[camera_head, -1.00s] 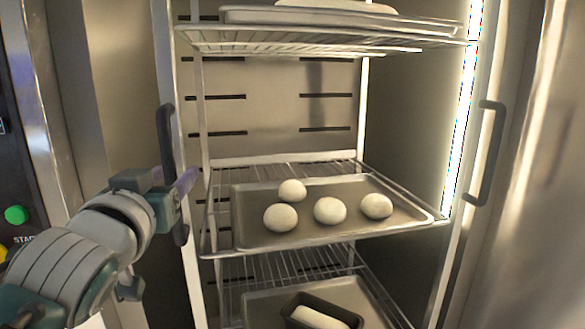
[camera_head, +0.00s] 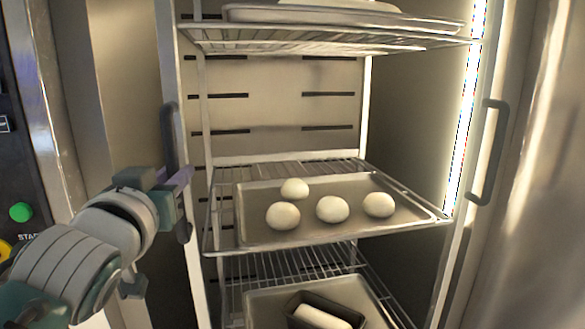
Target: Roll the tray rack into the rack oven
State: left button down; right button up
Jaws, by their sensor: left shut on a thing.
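The tray rack (camera_head: 190,270) stands upright in front of me. It has pale metal posts and wire shelves, with a dark handle (camera_head: 169,135) on its left front post and another handle (camera_head: 491,150) on the right one. My left gripper (camera_head: 182,190) is shut on the left handle at its lower part, partly hiding it. The rack oven's slotted back wall (camera_head: 275,100) shows behind the shelves, with a bright light strip (camera_head: 466,100) at the right. How deep the rack stands in the oven I cannot tell. The rack's wheels and my right gripper are out of view.
A tray (camera_head: 330,233) on the middle shelf holds several pale dough balls (camera_head: 333,209). A lower tray (camera_head: 265,305) holds a dark loaf tin (camera_head: 345,312). A control panel with a green button (camera_head: 20,212) is at the far left. Steel surfaces flank both sides.

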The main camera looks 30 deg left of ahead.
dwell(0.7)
pick_arm(q)
jog(key=shift+w+a+f, duration=0.1)
jog(key=shift+w+a, duration=0.25)
jog(key=shift+w, duration=0.05)
jog(key=s+a+b+x, duration=0.1)
jog(key=b+x, duration=0.6)
jog(key=x, duration=0.8)
jog(key=shift+s+a, duration=0.25)
jog(key=shift+a, duration=0.5)
jog(key=shift+f, duration=0.15)
jog(key=c, duration=0.8)
grip_release()
jog(key=shift+w+a, duration=0.1)
jog(key=shift+w, duration=0.05)
jog(key=shift+o, duration=0.2)
